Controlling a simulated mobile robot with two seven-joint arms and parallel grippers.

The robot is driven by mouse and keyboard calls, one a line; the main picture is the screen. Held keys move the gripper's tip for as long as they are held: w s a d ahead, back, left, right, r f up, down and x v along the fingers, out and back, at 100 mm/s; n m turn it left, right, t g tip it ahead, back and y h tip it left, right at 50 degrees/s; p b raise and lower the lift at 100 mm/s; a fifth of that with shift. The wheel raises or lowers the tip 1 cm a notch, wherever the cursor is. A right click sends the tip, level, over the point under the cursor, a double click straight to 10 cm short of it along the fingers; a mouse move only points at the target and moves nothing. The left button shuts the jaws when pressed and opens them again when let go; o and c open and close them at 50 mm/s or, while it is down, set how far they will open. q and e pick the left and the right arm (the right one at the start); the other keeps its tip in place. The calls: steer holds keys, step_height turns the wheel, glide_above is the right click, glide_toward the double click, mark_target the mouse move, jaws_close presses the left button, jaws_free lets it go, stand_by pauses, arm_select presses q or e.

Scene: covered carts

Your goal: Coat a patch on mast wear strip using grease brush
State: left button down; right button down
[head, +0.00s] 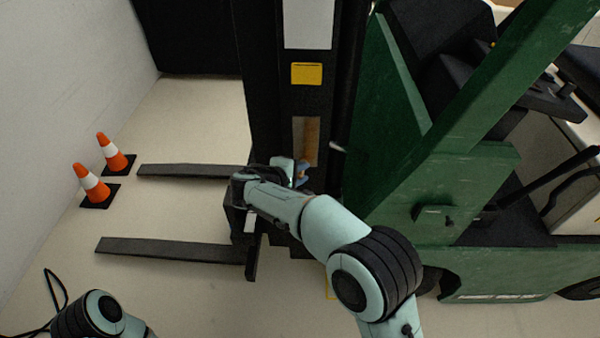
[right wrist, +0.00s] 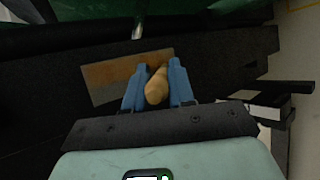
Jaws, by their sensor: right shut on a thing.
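The mast wear strip (head: 312,140) is a small rectangular panel on the black mast, with one orange-brown half and one greyer half. It also shows in the right wrist view (right wrist: 108,75), behind the fingers. My right gripper (head: 303,172) is at the mast just below the strip. In the right wrist view its blue fingers (right wrist: 157,88) are shut on the tan handle of the grease brush (right wrist: 156,86), which points toward the strip. The brush's bristles are hidden, so I cannot tell whether they touch the strip. My left gripper is out of view.
The green forklift (head: 470,180) stands at the right. Two dark forks (head: 180,247) reach left from the mast. Two orange cones (head: 90,184) stand by the wall (head: 60,80). A yellow label (head: 306,73) is above the strip. The floor (head: 190,210) between the forks is clear.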

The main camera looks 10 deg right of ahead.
stand_by(0.3)
